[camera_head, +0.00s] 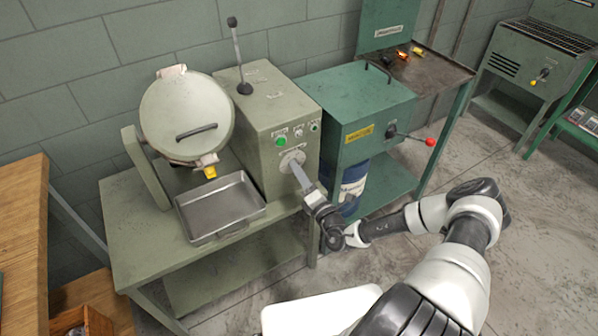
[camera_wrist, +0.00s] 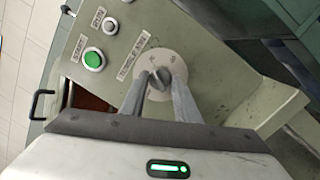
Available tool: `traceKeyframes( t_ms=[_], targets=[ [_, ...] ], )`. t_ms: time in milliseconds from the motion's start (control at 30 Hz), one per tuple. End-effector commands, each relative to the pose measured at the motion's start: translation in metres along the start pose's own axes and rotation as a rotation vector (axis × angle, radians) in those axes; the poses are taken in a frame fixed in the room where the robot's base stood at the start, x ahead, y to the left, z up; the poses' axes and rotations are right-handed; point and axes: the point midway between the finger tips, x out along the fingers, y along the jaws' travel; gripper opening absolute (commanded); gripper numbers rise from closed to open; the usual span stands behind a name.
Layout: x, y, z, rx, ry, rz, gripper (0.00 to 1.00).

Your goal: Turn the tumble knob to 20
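The tumble knob is a small grey knob (camera_wrist: 151,82) on a round pale dial plate (camera_wrist: 172,61) with markings too small to read. The dial plate (camera_head: 291,159) also shows on the front of the grey-green control box in the head view. My gripper (camera_wrist: 160,77) is at the dial, with one finger on each side of the knob. The fingers are apart with the knob between them; whether they press on it is unclear. In the head view my gripper (camera_head: 297,166) reaches the dial from the lower right and partly hides it.
A green button (camera_wrist: 93,58) and another button or switch sit beside the dial. The tilted drum (camera_head: 185,112) and a metal tray (camera_head: 222,207) stand left of the control box (camera_head: 262,105). A teal machine with a red-knobbed lever (camera_head: 430,142) stands to the right.

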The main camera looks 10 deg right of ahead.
Motion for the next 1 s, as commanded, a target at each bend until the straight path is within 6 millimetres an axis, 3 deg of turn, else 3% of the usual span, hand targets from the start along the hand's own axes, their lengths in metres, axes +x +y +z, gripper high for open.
traceKeyframes(
  t_ms=[33, 100, 400, 533, 667, 1000],
  targets=[
    [0.000, 0.000, -0.001, 0.000, 0.002, 0.000, 0.37],
    [0.000, 0.000, -0.001, 0.000, 0.002, 0.000, 0.47],
    [-0.001, 0.000, 0.000, -0.001, 0.000, 0.000, 0.47],
    [-0.011, 0.000, 0.001, -0.002, 0.000, -0.001, 0.47],
    [-0.034, 0.000, 0.001, 0.000, -0.001, -0.003, 0.47],
    [-0.118, 0.000, 0.001, 0.001, -0.001, -0.003, 0.47]
  ],
)
